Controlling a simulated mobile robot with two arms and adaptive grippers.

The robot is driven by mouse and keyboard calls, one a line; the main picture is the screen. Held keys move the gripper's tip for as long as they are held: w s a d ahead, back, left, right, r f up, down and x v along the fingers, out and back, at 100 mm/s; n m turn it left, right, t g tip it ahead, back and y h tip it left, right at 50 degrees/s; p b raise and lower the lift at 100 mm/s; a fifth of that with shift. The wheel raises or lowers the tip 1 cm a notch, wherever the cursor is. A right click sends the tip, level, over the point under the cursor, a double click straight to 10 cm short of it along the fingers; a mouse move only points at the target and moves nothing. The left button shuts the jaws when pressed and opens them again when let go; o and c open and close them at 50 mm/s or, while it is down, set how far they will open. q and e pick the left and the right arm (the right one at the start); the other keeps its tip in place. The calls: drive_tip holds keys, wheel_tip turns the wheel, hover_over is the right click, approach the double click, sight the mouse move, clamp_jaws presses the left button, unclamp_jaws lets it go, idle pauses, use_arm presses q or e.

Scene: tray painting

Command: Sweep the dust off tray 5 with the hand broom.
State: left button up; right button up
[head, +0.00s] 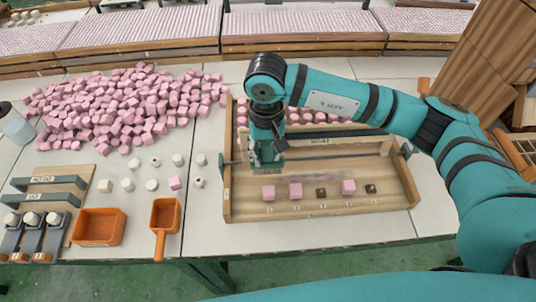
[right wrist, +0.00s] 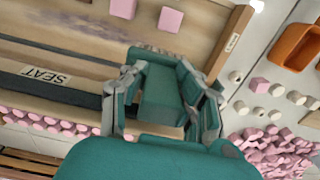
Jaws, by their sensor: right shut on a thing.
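A wooden tray (head: 240,212) lies in the middle of the bench, with small marks along its front floor; I cannot read a clear tray number. Pink cubes (head: 348,187) and small dark pieces (head: 371,189) stand in a row in it. My right gripper (head: 268,150) is over the tray's left part, pointing down. In the right wrist view it (right wrist: 165,95) is shut on a teal block, the hand broom (right wrist: 162,90), with greyish bristles at its far edge. The bristles are near the tray floor; contact is unclear. My left gripper is not in view.
A crossbar marked SEAT (head: 319,141) spans the tray behind the row. A big heap of pink cubes (head: 120,110) lies back left. An orange bin (head: 98,228), an orange scoop (head: 165,218) and several pale round pieces (head: 152,184) are left of the tray.

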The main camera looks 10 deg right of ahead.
sight(266, 144)
drive_tip(key=shift+a+r, duration=0.15)
drive_tip(key=shift+r, duration=0.8)
drive_tip(key=shift+r+p, duration=0.4)
drive_tip(key=shift+r, duration=0.15)
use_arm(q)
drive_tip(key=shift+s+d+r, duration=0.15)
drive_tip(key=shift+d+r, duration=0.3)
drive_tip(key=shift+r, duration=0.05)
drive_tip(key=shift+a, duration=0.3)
